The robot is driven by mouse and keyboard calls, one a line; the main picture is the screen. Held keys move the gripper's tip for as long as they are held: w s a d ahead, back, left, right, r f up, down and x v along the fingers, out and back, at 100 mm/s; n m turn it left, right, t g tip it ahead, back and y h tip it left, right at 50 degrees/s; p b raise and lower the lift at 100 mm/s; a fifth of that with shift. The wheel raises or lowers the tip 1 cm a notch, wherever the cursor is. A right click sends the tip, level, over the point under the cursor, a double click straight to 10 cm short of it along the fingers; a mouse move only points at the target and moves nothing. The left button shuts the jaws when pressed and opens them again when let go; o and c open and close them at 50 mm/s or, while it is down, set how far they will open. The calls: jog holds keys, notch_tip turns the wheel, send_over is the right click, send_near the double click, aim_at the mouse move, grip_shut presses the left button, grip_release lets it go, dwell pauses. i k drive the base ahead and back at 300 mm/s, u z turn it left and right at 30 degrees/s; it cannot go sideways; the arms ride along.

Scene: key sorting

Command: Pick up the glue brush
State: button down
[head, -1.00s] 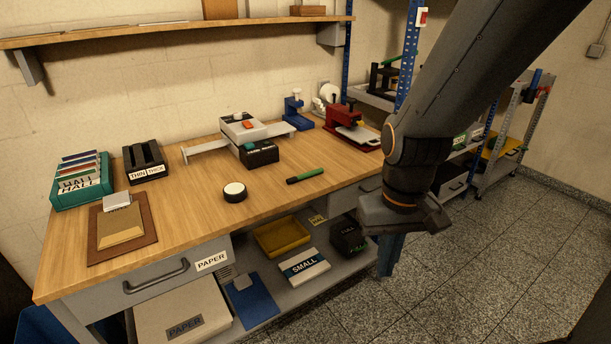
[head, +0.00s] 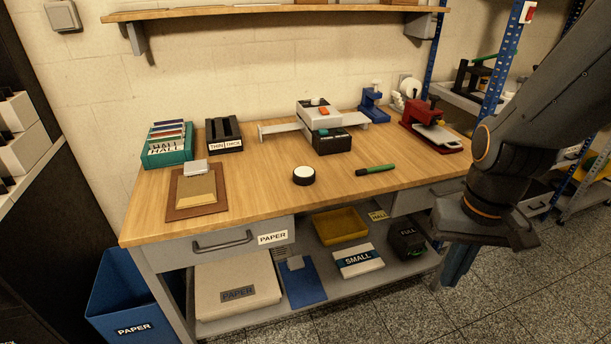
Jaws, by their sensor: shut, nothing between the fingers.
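I cannot make out a glue brush for certain in the head view. A green stick-like thing with a dark end (head: 375,169), which looks like a marker, lies on the wooden workbench (head: 270,185), right of the middle. My gripper (head: 456,272) hangs at the right, in front of the bench's right end, with its blue fingers pointing down. It is shut and empty, apart from the things on the bench top.
A round black-and-white tin (head: 303,175), a brown board (head: 184,208), a teal file box (head: 165,155), a THIN/THICK holder (head: 224,146) and a red press (head: 425,120) stand on the bench. A blue PAPER bin (head: 125,300) is at lower left. Bench top near the front is clear.

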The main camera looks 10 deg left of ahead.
aim_at(363, 171)
jog(key=u, duration=0.05)
jog(key=i, duration=1.15)
jog(key=u, duration=0.25)
